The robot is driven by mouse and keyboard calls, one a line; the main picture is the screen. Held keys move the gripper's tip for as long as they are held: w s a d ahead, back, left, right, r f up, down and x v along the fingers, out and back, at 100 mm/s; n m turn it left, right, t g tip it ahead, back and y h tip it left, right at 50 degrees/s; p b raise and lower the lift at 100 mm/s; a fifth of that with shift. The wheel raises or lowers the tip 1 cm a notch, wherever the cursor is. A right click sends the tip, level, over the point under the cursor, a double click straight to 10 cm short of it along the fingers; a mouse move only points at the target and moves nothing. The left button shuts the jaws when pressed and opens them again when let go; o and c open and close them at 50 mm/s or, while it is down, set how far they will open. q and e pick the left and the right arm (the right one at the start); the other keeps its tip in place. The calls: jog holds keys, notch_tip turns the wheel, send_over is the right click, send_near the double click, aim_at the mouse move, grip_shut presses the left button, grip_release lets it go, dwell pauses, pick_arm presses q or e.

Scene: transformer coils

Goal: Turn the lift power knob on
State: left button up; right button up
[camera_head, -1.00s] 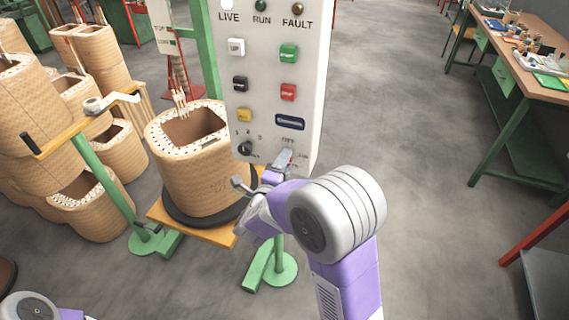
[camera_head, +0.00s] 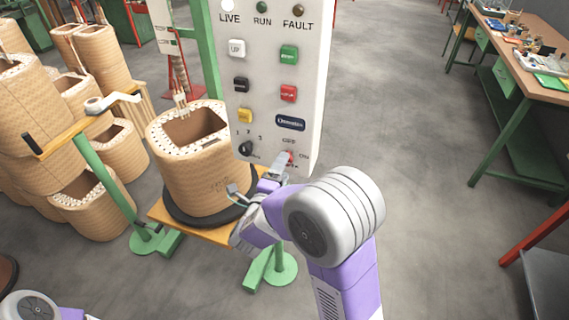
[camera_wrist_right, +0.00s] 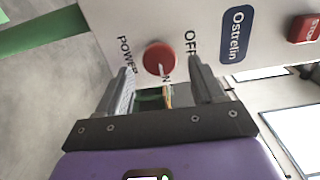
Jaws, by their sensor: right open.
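The lift power knob (camera_head: 290,156) is a red round knob low on the white control panel (camera_head: 266,75), beneath the OFF label. In the right wrist view the red knob (camera_wrist_right: 159,60) sits beyond and between the fingertips, with POWER and OFF printed on either side. A pale mark on the knob points down in that view, toward a partly hidden label ending in N. My right gripper (camera_head: 275,174) is open and empty, just in front of and below the knob, and appears apart from it; it also shows in the wrist view (camera_wrist_right: 163,85). My left gripper is out of view.
A wound coil (camera_head: 203,165) stands on a wooden-topped stand left of the panel. More coils (camera_head: 92,125) are stacked at the left. A black selector knob (camera_head: 246,148) is beside the red knob. Open floor (camera_head: 420,180) lies to the right, before a workbench (camera_head: 530,70).

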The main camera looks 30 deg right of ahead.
jog(key=v, duration=0.5)
jog(key=shift+p, duration=0.3)
